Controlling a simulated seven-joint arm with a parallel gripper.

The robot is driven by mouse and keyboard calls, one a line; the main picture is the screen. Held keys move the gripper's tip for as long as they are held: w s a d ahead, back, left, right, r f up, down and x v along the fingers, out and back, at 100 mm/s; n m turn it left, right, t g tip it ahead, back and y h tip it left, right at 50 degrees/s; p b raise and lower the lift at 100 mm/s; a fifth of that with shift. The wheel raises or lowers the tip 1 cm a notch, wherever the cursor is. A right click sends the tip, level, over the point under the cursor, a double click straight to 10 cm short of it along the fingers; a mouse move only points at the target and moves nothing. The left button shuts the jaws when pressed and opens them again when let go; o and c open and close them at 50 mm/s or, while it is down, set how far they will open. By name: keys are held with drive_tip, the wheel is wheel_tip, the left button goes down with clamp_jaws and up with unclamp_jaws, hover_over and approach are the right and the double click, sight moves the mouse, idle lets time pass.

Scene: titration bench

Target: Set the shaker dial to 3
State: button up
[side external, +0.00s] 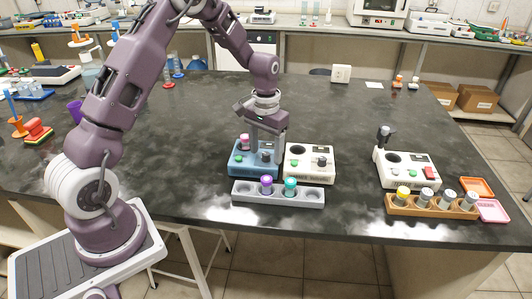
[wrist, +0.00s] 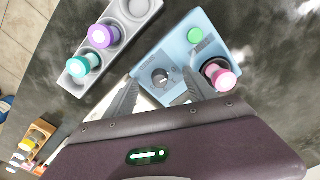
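A blue box (side external: 240,170), which looks like the shaker, stands mid-bench. In the wrist view the blue box (wrist: 196,57) shows a dark round dial (wrist: 161,77), a green button (wrist: 195,35) and a pink-capped vial (wrist: 221,76) in its well. In the side view the dial (side external: 266,156) is near the right edge of the box. The dial's exact setting is too small to read. My gripper (side external: 267,148) points down above the dial. Its fingers (wrist: 159,78) are apart, one on each side of the dial in the wrist view; contact cannot be told.
A white box (side external: 309,176) with a similar knob stands right beside the blue one. A grey rack (side external: 250,197) with purple-capped (side external: 266,185) and teal-capped (side external: 290,187) vials lies in front. Another white device (side external: 410,181) and a wooden rack (side external: 432,211) stand at right.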

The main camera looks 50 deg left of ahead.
clamp_jaws()
drive_tip(key=m, duration=0.6)
drive_tip(key=shift+m, duration=0.3)
drive_tip(key=m, duration=0.5)
